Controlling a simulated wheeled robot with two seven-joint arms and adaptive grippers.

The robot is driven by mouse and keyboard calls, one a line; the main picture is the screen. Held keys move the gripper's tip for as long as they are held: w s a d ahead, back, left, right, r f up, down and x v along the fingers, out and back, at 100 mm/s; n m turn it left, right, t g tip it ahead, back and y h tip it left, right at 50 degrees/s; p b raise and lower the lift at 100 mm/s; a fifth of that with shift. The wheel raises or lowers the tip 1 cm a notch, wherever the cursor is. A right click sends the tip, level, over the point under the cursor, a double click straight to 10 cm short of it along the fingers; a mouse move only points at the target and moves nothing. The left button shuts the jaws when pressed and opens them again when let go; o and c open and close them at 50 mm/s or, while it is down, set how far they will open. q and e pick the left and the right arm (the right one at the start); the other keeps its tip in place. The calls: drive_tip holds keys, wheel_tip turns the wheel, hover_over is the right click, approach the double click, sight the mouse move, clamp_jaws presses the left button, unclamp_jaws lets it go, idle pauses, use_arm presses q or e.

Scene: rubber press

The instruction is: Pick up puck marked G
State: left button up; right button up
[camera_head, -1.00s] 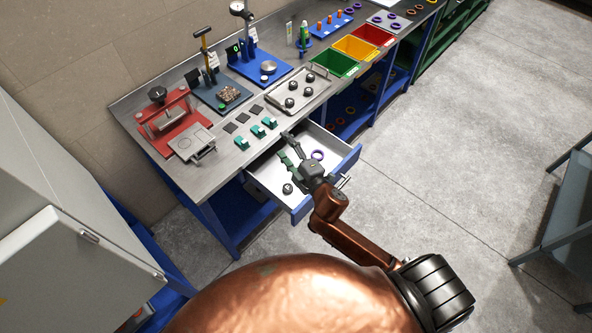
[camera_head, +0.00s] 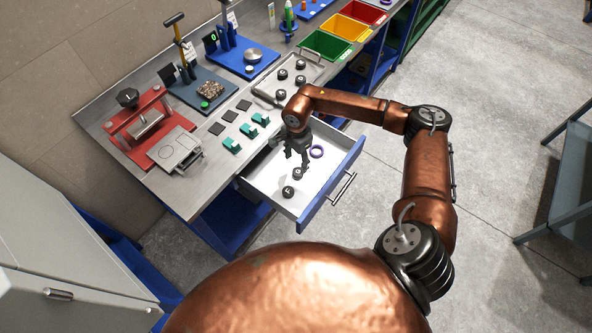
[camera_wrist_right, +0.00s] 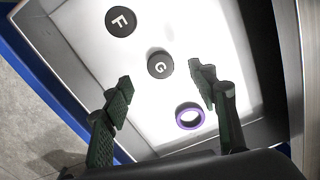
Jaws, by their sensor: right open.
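The puck marked G (camera_wrist_right: 160,65) is a black disc with a grey top, lying on the white floor of the open drawer. In the head view it (camera_head: 297,173) shows just below my right gripper (camera_head: 296,150). In the right wrist view the puck lies ahead of and between the two fingers of my right gripper (camera_wrist_right: 163,90), which are apart with nothing between them. A black puck marked F (camera_wrist_right: 121,22) lies beside G; it also shows in the head view (camera_head: 288,191). My left gripper is not in view.
A purple ring (camera_wrist_right: 190,116) lies in the drawer near G. The drawer's blue front (camera_head: 334,186) and walls surround them. On the bench stand a tray (camera_head: 311,72) with several black pucks, green pieces (camera_head: 232,145) and a red press (camera_head: 138,125).

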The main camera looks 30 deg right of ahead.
sight(298, 171)
drive_tip(key=shift+d+f, duration=0.25)
drive_tip(key=shift+f, duration=0.95)
drive_tip(key=f, duration=0.5)
drive_tip(key=shift+d+f, duration=0.15)
drive_tip(key=shift+d, duration=0.15)
drive_tip(key=c, duration=1.2)
